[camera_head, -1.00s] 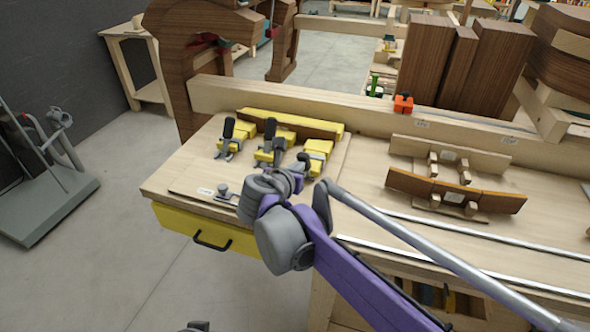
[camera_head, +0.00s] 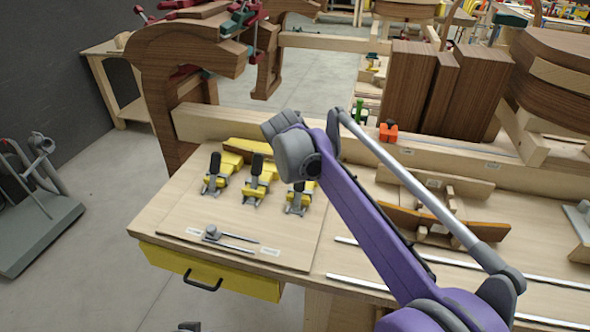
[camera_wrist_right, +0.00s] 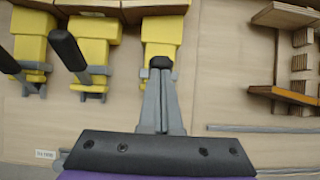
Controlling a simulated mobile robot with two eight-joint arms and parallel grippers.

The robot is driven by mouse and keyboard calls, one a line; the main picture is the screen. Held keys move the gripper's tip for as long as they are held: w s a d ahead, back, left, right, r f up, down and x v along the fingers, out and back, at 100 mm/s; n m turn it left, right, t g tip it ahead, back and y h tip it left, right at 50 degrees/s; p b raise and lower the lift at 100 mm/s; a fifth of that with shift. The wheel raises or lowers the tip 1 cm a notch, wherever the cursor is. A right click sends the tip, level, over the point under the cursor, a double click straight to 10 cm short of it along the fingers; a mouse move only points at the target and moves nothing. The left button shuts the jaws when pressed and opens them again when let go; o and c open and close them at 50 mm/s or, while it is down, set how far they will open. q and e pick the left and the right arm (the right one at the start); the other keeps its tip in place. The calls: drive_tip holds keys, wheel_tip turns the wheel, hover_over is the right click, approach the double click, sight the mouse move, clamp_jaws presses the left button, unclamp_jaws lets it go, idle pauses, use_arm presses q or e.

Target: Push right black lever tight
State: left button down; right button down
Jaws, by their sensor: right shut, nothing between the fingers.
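Three yellow clamps with black levers stand in a row on a wooden board (camera_head: 190,232). In the head view the left lever (camera_head: 215,163) and middle lever (camera_head: 257,165) stand up. The right clamp (camera_head: 299,197) is partly hidden by my right arm. In the wrist view the right clamp's yellow block (camera_wrist_right: 161,35) lies straight ahead of my right gripper (camera_wrist_right: 160,78). The gripper is shut and empty. The right black lever's tip (camera_wrist_right: 160,62) shows at the fingertips; contact cannot be told. A dark piece at the head view's bottom edge (camera_head: 190,326) may be my left gripper.
A small grey rod fixture (camera_head: 212,232) lies in front of the clamps. A wooden beam (camera_head: 230,128) runs behind them. To the right are a curved wooden form (camera_head: 455,225) and metal rails (camera_head: 480,265). A yellow drawer (camera_head: 210,272) is below the front edge.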

drive_tip(key=shift+w+d+f, duration=0.2)
drive_tip(key=shift+w+d, duration=0.05)
drive_tip(key=shift+w, duration=0.45)
